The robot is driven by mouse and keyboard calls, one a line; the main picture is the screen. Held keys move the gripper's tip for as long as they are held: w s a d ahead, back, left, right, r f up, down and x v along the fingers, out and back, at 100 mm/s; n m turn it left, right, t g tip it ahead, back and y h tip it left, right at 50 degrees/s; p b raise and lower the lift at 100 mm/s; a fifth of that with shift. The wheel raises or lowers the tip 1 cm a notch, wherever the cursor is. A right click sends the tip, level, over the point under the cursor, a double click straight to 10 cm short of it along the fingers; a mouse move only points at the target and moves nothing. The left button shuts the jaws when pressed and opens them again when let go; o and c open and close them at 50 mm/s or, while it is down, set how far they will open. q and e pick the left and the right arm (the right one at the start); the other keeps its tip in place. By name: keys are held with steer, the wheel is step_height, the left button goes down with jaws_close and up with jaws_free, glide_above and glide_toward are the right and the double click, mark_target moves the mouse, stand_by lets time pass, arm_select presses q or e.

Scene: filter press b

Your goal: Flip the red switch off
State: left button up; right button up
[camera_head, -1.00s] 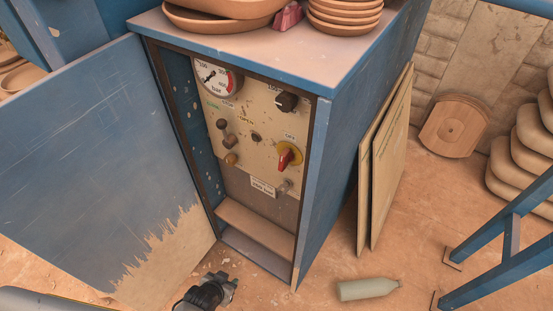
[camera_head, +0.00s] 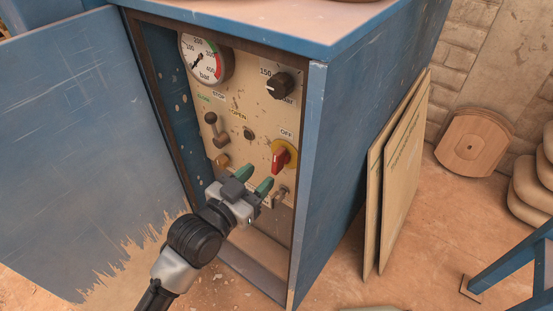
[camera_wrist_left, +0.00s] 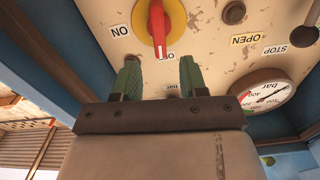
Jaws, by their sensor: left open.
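The red switch (camera_head: 280,158) is a rotary handle on a yellow round plate, on the beige panel inside the blue cabinet. An OFF label (camera_head: 286,133) sits above it. The switch also shows in the left wrist view (camera_wrist_left: 157,28), upside down, with its white-marked end pointing down in the picture, toward a partly hidden label. An ON label (camera_wrist_left: 121,31) is beside it there. My left gripper (camera_head: 252,180) is open, its green fingertips just below and left of the switch in the head view. They also show in the wrist view (camera_wrist_left: 160,68), apart from the handle. My right gripper is not seen.
The panel also holds a pressure gauge (camera_head: 206,58), a black knob (camera_head: 278,86), a lever (camera_head: 215,131) and a small metal toggle (camera_head: 280,194) near my fingers. The open blue door (camera_head: 80,150) stands left. Boards (camera_head: 402,175) lean on the cabinet's right side.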

mark_target(275, 162)
arm_select(q)
steer(key=x, duration=0.7)
steer(key=shift+w+d+b, duration=0.2)
steer(key=shift+w+b, duration=0.05)
steer(key=shift+b, duration=0.1)
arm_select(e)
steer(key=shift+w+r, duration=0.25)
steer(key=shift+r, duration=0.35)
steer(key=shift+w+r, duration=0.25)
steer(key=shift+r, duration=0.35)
arm_select(q)
steer(key=shift+c, duration=0.4)
steer(key=c, duration=0.5)
